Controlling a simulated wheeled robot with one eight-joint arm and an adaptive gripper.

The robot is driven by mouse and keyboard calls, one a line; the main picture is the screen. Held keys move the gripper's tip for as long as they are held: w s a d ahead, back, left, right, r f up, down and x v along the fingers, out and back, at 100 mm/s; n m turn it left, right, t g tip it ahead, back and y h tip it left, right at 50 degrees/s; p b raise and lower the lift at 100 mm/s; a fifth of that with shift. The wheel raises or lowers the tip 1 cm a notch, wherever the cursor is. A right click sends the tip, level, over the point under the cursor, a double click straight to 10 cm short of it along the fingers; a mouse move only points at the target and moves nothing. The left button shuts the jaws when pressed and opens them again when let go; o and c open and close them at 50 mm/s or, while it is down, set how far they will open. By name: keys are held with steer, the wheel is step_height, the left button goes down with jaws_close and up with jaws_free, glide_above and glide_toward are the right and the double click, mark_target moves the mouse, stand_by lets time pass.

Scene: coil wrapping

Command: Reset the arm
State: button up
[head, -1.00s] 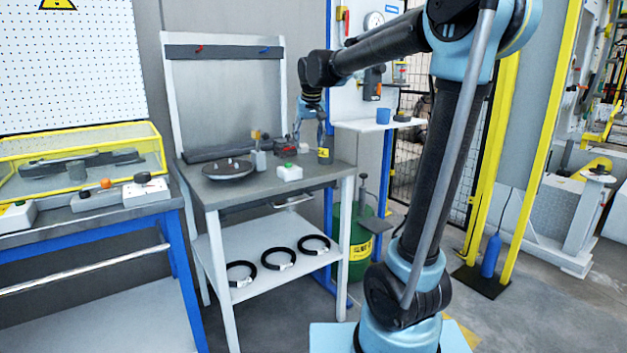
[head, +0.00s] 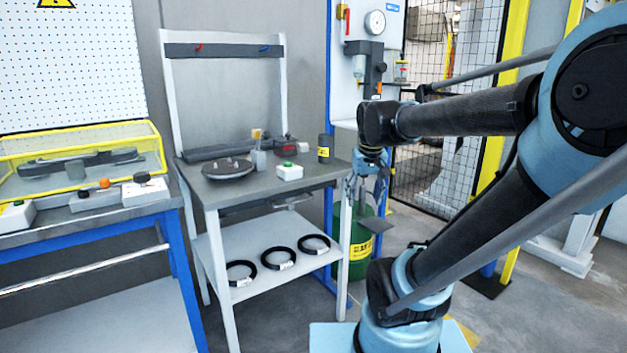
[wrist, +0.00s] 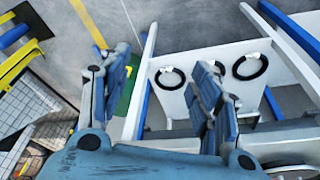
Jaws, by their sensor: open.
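My arm reaches from the right across the head view. My gripper (head: 366,192) hangs at the right front corner of the grey workbench (head: 262,188), in front of the green bin (head: 360,238). In the wrist view my gripper (wrist: 165,85) shows two fingers spread wide apart with nothing between them. Below them in that view are the floor, the white lower shelf and a bench leg. Whether a finger touches the bench leg cannot be told.
Several black coils, one of them here (head: 278,258), lie on the white lower shelf (head: 255,300). The bench top holds a round dark turntable (head: 228,170), a white button box (head: 290,172) and a dark yellow-labelled canister (head: 325,148). A mesh fence (head: 430,180) stands behind my arm.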

steer(key=s+d+f, duration=0.4)
steer(key=s+f, duration=0.8)
steer(key=s, duration=0.1)
steer(key=shift+s+f+m+g, duration=0.2)
steer(key=shift+f+m+g, duration=0.15)
steer(key=shift+m+g, duration=0.05)
steer(key=shift+d, duration=0.1)
